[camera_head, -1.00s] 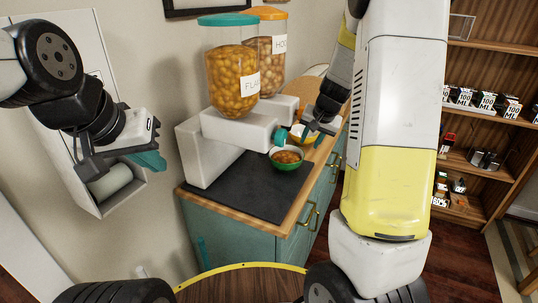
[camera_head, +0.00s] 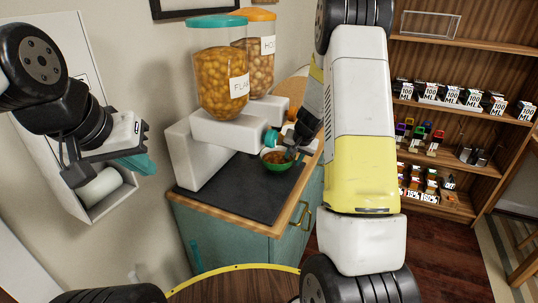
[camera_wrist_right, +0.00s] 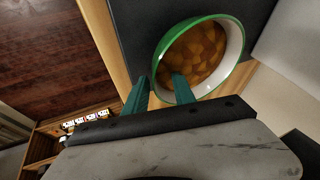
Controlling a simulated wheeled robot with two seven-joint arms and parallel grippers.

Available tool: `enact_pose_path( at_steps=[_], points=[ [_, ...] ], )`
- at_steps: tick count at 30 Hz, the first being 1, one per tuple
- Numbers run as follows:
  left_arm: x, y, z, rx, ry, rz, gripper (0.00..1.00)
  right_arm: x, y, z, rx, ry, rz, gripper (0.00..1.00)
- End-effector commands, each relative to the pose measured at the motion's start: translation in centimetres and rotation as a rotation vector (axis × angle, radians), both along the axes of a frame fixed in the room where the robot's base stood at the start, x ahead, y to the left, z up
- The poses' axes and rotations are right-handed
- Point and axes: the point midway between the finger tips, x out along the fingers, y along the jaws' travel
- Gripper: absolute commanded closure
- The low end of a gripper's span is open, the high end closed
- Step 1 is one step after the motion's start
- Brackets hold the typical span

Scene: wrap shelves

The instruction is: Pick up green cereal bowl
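The green cereal bowl (camera_head: 277,166), white inside and filled with brown-orange cereal, stands upright on the dark mat of the counter. In the right wrist view its rim (camera_wrist_right: 241,62) shows large at the top. My right gripper (camera_head: 291,153) is at the bowl's right side, pointing down. In the right wrist view its teal fingers (camera_wrist_right: 162,78) are apart, one over the inside of the bowl and the other outside, with the near rim between them. Contact cannot be told. My left gripper (camera_head: 136,164) is far left, away from the bowl; its finger gap is not clear.
Two cereal dispensers, one teal-lidded (camera_head: 222,75) and one orange-lidded (camera_head: 262,60), stand on white bases behind the bowl. The dark mat (camera_head: 235,190) is clear in front. A wooden shelf (camera_head: 450,129) with small boxes stands at right.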

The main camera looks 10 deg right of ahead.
Motion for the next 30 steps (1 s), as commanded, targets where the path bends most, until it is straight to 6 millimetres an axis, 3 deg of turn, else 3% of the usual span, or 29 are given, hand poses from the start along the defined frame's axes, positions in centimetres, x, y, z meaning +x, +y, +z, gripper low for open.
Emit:
enact_pose_path(
  at_steps=[5, 10, 11, 30],
  points=[
    [0.0, 0.0, 0.0, 0.0, 0.0, 0.0, 1.0, 0.03, -0.01, -0.01, 0.0, -0.001, 0.0, 0.69],
    [0.0, 0.0, 0.0, 0.0, 0.0, 0.0, 1.0, 0.02, 0.0, 0.0, 0.0, 0.0, 0.0, 0.98],
    [0.0, 0.0, 0.0, 0.0, 0.0, 0.0, 1.0, 0.01, 0.0, 0.01, 0.0, 0.0, 0.0, 1.0],
    [0.0, 0.0, 0.0, 0.0, 0.0, 0.0, 1.0, -0.01, 0.0, -0.01, 0.0, 0.0, 0.0, 1.0]
  ],
)
